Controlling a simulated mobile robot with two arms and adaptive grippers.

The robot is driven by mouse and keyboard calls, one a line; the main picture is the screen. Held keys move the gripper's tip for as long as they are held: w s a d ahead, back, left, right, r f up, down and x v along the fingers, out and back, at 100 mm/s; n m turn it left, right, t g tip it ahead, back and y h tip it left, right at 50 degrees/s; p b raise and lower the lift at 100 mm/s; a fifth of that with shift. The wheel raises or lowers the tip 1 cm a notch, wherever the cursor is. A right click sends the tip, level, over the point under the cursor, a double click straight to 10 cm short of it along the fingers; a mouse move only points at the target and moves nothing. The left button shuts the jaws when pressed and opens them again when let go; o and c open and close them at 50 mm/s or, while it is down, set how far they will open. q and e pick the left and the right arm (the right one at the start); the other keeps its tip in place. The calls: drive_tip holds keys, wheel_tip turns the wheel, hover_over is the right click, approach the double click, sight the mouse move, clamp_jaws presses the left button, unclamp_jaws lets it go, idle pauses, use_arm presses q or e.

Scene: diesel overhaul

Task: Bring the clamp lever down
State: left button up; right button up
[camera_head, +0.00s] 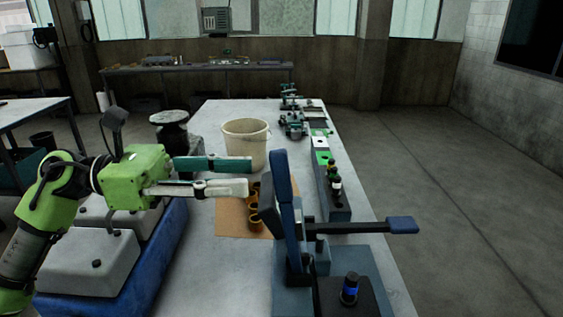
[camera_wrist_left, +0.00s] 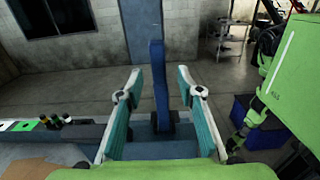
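The upright blue clamp lever (camera_head: 285,208) stands raised and slightly tilted on a blue-grey fixture (camera_head: 318,258) at the front of the bench. In the left wrist view the lever (camera_wrist_left: 158,85) shows between the two fingers, ahead of them. My left gripper (camera_head: 250,175) is open and empty, its fingers pointing right towards the lever's upper part. Its fingers also show spread apart in the left wrist view (camera_wrist_left: 162,82). I see no contact with the lever. A second, horizontal arm with a blue grip (camera_head: 402,225) sticks out right from the fixture. My right gripper is not in view.
A cream bucket (camera_head: 245,145) stands behind my left gripper. Orange-brown rings (camera_head: 254,208) lie on a brown mat (camera_head: 232,220). A blue tray (camera_head: 165,250) with grey blocks is at left. A black post with a blue ring (camera_head: 350,287) stands at the front. Floor is clear right.

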sight(282, 175)
use_arm(q)
drive_tip(key=d+p, duration=0.2)
drive_tip(key=d, duration=0.4)
drive_tip(key=shift+w+d+r+p, duration=0.1)
drive_tip(key=shift+w+p, duration=0.05)
drive_tip(key=shift+p, duration=0.15)
drive_tip(key=shift+d, duration=0.65)
clamp_jaws()
